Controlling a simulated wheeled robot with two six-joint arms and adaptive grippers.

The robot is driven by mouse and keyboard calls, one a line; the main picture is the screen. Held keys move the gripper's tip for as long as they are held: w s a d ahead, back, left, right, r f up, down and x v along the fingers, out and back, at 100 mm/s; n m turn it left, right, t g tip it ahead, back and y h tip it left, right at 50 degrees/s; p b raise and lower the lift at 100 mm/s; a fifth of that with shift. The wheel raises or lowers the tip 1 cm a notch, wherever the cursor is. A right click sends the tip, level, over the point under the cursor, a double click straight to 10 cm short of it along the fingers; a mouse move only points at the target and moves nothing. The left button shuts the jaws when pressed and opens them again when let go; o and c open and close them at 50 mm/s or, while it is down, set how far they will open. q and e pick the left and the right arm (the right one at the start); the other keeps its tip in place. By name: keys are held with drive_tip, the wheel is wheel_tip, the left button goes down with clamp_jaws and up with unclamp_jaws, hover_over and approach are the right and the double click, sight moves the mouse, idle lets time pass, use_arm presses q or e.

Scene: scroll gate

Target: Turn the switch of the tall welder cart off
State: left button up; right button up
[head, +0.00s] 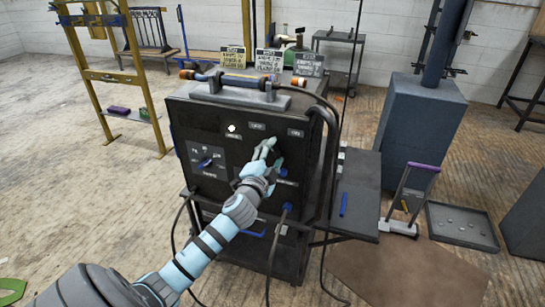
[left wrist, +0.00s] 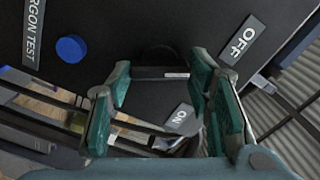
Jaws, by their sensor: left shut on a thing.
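The tall welder cart (head: 222,192) stands upright with its dark front panel facing me. My left gripper (head: 268,155) is at the right part of that panel, and its arm comes in from the lower left. In the left wrist view the green-padded fingers (left wrist: 162,82) are shut on the dark switch (left wrist: 162,72), one finger on each side. An OFF label (left wrist: 240,40) lies to the upper right of the switch and an ON label (left wrist: 180,118) below it. In the head view my gripper hides the switch. My right gripper is not in view.
A blue-marked dial (head: 205,161) is at the panel's left and a white lamp (head: 231,128) near its top. Cables hang at the cart's right. A side shelf (head: 358,205) juts out right. A blue cabinet (head: 412,125) and a grey tray (head: 462,224) stand farther right.

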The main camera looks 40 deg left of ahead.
use_arm(q)
drive_tip(key=shift+f+n, duration=0.1)
drive_tip(key=shift+n, duration=1)
drive_tip(key=o, duration=1.1)
drive_tip(key=shift+o, duration=0.2)
drive_tip(key=v, duration=1.2)
drive_tip(key=shift+d, duration=0.1)
